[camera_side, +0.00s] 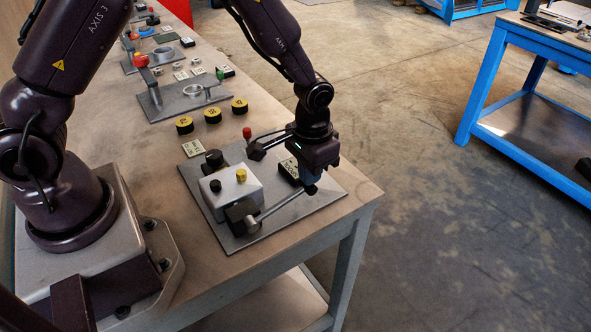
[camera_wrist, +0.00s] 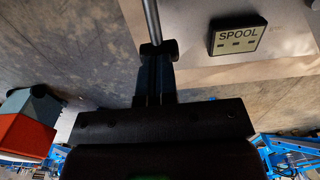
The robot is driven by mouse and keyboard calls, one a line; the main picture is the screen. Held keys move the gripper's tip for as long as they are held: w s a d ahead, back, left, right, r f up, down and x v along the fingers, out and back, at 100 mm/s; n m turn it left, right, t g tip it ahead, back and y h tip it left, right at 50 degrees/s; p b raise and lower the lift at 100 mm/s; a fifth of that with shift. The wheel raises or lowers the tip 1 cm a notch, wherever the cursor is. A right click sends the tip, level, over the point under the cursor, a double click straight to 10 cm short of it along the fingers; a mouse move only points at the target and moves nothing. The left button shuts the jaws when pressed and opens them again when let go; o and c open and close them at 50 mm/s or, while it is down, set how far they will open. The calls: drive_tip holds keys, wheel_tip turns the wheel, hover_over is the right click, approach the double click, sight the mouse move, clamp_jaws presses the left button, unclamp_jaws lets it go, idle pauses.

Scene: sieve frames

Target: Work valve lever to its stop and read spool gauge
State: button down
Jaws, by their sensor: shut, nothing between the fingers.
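The valve lever (camera_side: 280,205) is a grey rod running from a dark pivot block up and right to a dark end by my gripper (camera_side: 312,187). In the wrist view the lever (camera_wrist: 152,18) comes down from the top edge to my gripper (camera_wrist: 155,52). The fingers are shut and overlap the lever's dark end; I cannot tell whether they touch it. The light grey valve body (camera_side: 228,192) carries a yellow cap and black knobs. The spool gauge (camera_wrist: 238,37) is a dark box labelled SPOOL, and its display shows dashes. In the side view my wrist partly hides the gauge (camera_side: 288,170).
The grey base plate (camera_side: 230,240) lies near the bench corner. A red-topped post (camera_side: 247,133) stands behind the valve. Several yellow-topped black discs (camera_side: 212,115) and another plate with fixtures (camera_side: 185,105) lie farther back. Open floor lies right of the bench.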

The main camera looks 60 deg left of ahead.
drive_tip(key=shift+f, duration=0.1)
drive_tip(key=shift+w+f, duration=0.15)
drive_tip(key=shift+f, duration=1.2)
drive_tip(key=shift+w+f, duration=0.1)
drive_tip(key=shift+f, duration=0.25)
idle(0.4)
drive_tip(key=shift+r, duration=0.1)
